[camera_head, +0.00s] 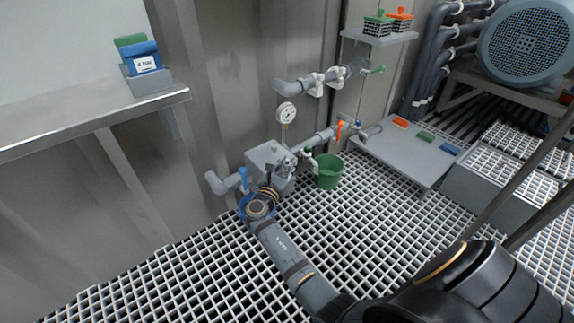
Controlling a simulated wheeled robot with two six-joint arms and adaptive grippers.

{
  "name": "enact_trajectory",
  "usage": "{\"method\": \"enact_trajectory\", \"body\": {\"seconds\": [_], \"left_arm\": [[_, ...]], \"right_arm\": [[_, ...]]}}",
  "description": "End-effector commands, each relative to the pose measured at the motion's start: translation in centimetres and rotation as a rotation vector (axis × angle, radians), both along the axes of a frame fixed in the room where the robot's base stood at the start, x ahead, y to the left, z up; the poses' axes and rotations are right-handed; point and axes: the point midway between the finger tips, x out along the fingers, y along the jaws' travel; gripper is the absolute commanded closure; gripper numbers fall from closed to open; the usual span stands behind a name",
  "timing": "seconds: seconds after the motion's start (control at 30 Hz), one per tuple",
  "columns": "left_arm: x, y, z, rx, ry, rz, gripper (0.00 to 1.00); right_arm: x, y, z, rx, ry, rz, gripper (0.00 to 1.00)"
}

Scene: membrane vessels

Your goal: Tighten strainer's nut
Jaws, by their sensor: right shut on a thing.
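My right arm comes in from the lower right, and its gripper (274,176) is at the front of the grey boxy unit (262,153) on the pipe line by the wall. The gripper is shut on a small grey fitting (286,166) there, which I take to be the strainer's nut. The fingers and wrist hide most of it, so its seating and threads cannot be made out. My left gripper is not in view.
A blue round vessel (243,207) is partly hidden behind my right wrist. A green bucket (328,171) stands just right of the unit. A gauge (286,112), blue valve handle (243,178) and orange handle (339,130) are close by. Open grating (190,285) lies at left front.

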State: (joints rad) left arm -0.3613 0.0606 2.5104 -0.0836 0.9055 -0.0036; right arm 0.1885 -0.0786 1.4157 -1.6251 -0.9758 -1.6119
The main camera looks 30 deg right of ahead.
Motion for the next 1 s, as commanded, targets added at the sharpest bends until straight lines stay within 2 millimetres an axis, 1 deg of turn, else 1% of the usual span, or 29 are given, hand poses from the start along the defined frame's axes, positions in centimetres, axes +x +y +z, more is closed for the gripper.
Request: {"method": "enact_trajectory", "body": {"seconds": [0.53, 0.57, 0.7, 1.0], "left_arm": [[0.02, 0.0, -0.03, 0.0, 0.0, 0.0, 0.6], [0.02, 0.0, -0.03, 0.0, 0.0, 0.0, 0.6], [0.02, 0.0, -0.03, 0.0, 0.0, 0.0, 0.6], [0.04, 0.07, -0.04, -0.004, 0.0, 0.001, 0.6]], "right_arm": [[0.02, -0.05, 0.08, -0.001, -0.002, -0.021, 1.0], [0.02, -0.05, 0.08, -0.001, -0.002, -0.021, 0.69], [0.02, -0.05, 0.06, -0.001, -0.001, -0.021, 0.5], [0.01, -0.04, 0.12, 0.0, -0.001, -0.021, 0.49]]}}
